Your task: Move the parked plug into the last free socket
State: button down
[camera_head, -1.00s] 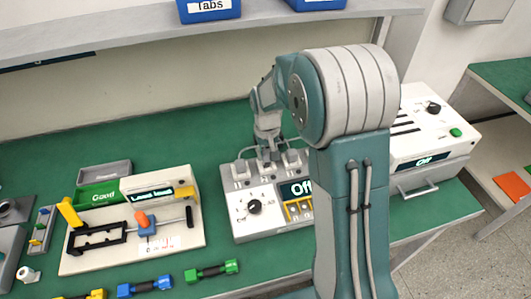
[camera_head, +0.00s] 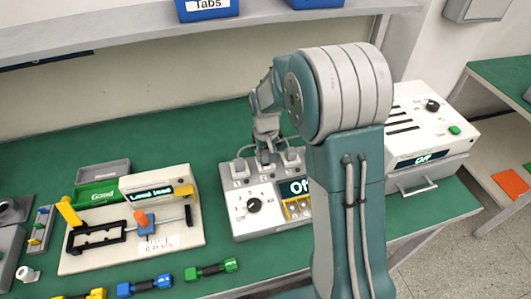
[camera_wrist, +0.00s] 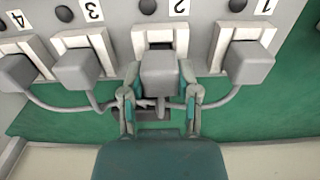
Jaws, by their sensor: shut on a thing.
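My gripper (camera_wrist: 160,98) is shut on a grey plug (camera_wrist: 158,72) in the wrist view. The held plug is in front of the white-framed socket (camera_wrist: 160,36) between the plugs at labels 3 and 1. A dark gap shows above the plug inside that frame; I cannot tell how far in it sits. Grey plugs stand at socket 4 (camera_wrist: 16,72), socket 3 (camera_wrist: 80,68) and socket 1 (camera_wrist: 241,64).
Grey cables (camera_wrist: 228,104) run beside my fingers. A dark piece (camera_wrist: 155,114) lies below the held plug. In the head view, a board with a black slide (camera_head: 75,262) is to the left and a white box with a drawer (camera_head: 432,140) to the right.

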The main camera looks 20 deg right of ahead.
jog(key=shift+f, duration=0.45)
jog(key=shift+c, duration=1.3)
grip_release()
jog(key=shift+r, duration=0.1)
notch_tip(320, 180, up, 12)
jog(key=shift+a, duration=0.1)
